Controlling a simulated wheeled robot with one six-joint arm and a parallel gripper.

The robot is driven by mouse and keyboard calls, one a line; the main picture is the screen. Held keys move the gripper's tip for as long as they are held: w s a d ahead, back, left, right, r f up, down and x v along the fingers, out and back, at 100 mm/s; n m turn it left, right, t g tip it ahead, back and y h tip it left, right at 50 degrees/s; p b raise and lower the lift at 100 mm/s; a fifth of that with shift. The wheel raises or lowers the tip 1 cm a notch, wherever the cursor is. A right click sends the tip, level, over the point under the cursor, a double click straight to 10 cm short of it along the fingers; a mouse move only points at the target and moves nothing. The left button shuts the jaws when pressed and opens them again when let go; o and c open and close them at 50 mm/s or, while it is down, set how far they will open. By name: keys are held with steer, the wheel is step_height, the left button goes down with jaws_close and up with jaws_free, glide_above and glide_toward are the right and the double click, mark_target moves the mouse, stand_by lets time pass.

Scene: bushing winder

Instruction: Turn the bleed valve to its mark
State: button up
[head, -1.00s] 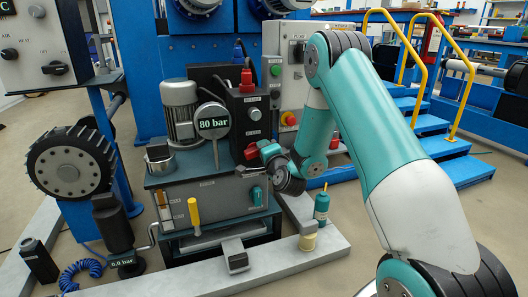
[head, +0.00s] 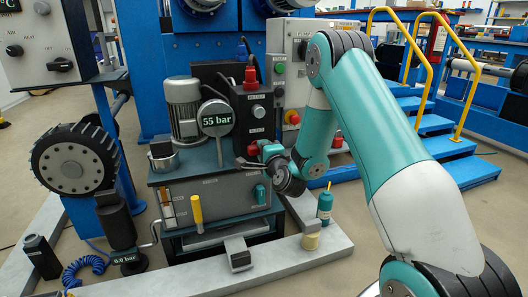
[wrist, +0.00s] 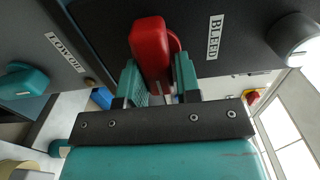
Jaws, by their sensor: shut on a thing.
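The bleed valve is a red handle (wrist: 152,48) at the top centre of the wrist view, next to a white BLEED label (wrist: 214,37) on a dark panel. My gripper (wrist: 157,72) is shut on it, one teal finger on each side. In the head view my gripper (head: 268,152) reaches the right side of the hydraulic unit, and only a little of the red handle (head: 253,148) shows there. The round pressure gauge (head: 216,119) above the unit reads 55 bar. I cannot make out the valve's mark in either view.
A teal knob (wrist: 22,80) and a LOW OIL label (wrist: 66,52) are left of the valve; a light round knob (wrist: 292,36) is right.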

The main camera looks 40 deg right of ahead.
steer(key=o, duration=0.7)
steer(key=shift+w+a+r, duration=0.15)
steer(key=shift+w+r, duration=0.1)
steer(key=shift+r, duration=0.45)
steer(key=shift+o, duration=0.8)
steer(key=shift+a, duration=0.25)
steer(key=shift+s+d+f, duration=0.1)
steer(key=shift+d+f, duration=0.1)
steer(key=shift+f, duration=0.05)
